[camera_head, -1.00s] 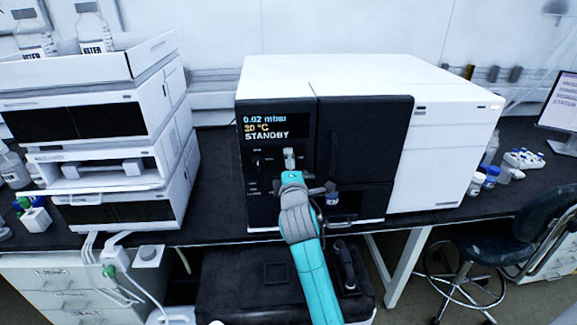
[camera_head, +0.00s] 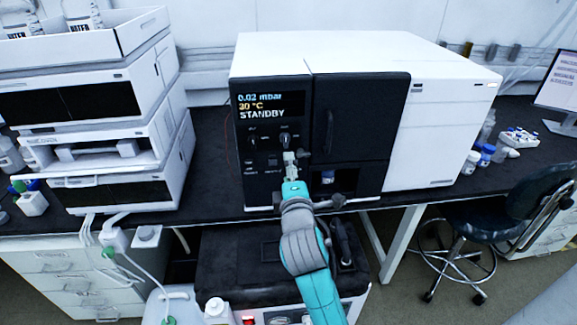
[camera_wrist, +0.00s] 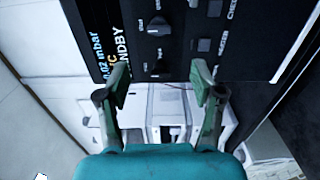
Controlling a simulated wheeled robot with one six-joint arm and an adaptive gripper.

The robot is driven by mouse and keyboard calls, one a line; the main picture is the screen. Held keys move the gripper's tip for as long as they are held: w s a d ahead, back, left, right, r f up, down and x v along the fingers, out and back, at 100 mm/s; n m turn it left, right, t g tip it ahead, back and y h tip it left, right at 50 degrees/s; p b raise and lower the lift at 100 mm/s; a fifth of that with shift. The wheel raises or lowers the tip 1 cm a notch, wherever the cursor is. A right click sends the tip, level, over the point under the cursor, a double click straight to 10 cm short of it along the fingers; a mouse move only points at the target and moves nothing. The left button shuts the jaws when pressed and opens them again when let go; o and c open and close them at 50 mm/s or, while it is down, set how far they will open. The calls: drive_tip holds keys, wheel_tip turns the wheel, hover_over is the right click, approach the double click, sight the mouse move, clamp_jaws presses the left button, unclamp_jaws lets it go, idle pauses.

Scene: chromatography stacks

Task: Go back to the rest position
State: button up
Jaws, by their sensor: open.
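My gripper (camera_head: 290,162) is in front of the control panel of the black and white instrument (camera_head: 440,120), at the end of my teal and grey arm. In the wrist view my gripper (camera_wrist: 160,80) shows its two green fingers spread apart, with nothing between them. The panel's knobs (camera_wrist: 159,27) and buttons lie beyond the fingertips. The display (camera_head: 268,104) reads 0.02 mbar, 30 °C and STANDBY. The head view does not show whether the fingertips touch the panel.
A stack of white modules (camera_head: 100,115) stands on the bench at left. Small bottles (camera_head: 487,156) and a vial rack (camera_head: 520,138) sit right of the instrument. A dark stool (camera_head: 480,220) stands at lower right. A small opening (camera_head: 335,181) with a vial is low on the instrument.

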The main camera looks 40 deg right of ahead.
idle(0.5)
drive_tip(key=s+a+f+m+y, duration=0.2)
drive_tip(key=s+a+f+y, duration=0.1)
drive_tip(key=s+a+f, duration=0.45)
drive_tip(key=s+a+f+m+y, duration=0.1)
drive_tip(key=s+a+f+y, duration=0.3)
drive_tip(key=s+f, duration=0.5)
drive_tip(key=s+a+f+m+y, duration=0.1)
drive_tip(key=s+a+m, duration=0.3)
drive_tip(key=s, duration=0.8)
drive_tip(key=s+a+m+y, duration=0.2)
drive_tip(key=s+a+m, duration=0.2)
drive_tip(key=s, duration=0.7)
drive_tip(key=shift+s+f, duration=0.4)
